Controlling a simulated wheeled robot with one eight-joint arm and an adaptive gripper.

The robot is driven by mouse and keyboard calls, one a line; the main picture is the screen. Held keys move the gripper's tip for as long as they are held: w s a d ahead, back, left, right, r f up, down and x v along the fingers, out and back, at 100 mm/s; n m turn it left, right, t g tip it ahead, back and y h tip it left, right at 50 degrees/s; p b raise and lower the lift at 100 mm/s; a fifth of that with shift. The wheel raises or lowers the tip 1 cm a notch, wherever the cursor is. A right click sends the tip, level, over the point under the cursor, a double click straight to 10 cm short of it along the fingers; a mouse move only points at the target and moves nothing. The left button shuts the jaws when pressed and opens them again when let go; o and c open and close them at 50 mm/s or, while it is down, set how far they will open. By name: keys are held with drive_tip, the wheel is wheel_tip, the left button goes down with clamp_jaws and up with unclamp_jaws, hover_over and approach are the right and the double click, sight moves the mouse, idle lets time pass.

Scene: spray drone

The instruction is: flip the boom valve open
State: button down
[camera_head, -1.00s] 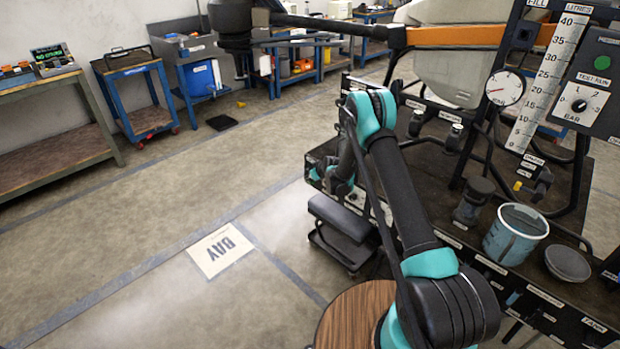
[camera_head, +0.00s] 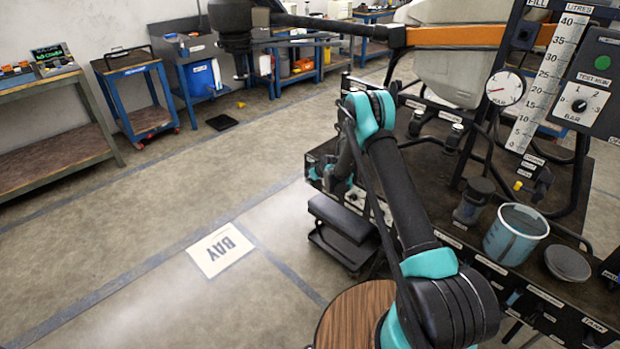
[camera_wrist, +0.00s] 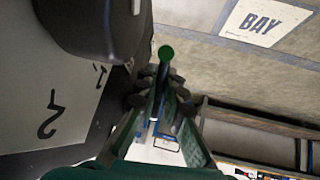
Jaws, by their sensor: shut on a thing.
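In the wrist view my gripper (camera_wrist: 160,98) has its two fingers closed around a thin dark bar with a green round end (camera_wrist: 166,52), which looks like the boom valve's lever. Its label is not readable, and the fingers hide much of the bar. In the head view my arm reaches over the left end of the dark bench (camera_head: 455,232), and the gripper and valve there are mostly hidden behind my arm.
In the wrist view a white plate (camera_wrist: 40,85) with a 1 and a 2 and a dark rounded body (camera_wrist: 95,25) lie close at left. In the head view a pressure gauge (camera_head: 505,87), a bucket (camera_head: 515,236) and a stool (camera_head: 345,217) are near.

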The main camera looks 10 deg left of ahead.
drive_tip(key=g+h, duration=0.2)
drive_tip(key=h, duration=0.1)
drive_tip(key=r+g+h, duration=0.1)
drive_tip(key=g, duration=0.1)
drive_tip(key=shift+s+d+n+h, duration=0.25)
drive_tip(key=shift+d+n+h, duration=0.05)
drive_tip(key=g+h, duration=0.1)
drive_tip(key=h, duration=0.1)
drive_tip(key=r+g+h, duration=0.1)
drive_tip(key=g+h, duration=0.1)
drive_tip(key=shift+s+d+r, duration=0.1)
drive_tip(key=shift+d+r, duration=0.05)
drive_tip(key=shift+n+g+h, duration=0.3)
idle(0.3)
drive_tip(key=c, duration=1.9)
unclamp_jaws()
drive_tip(key=shift+r, duration=0.1)
drive_tip(key=v, duration=1.2)
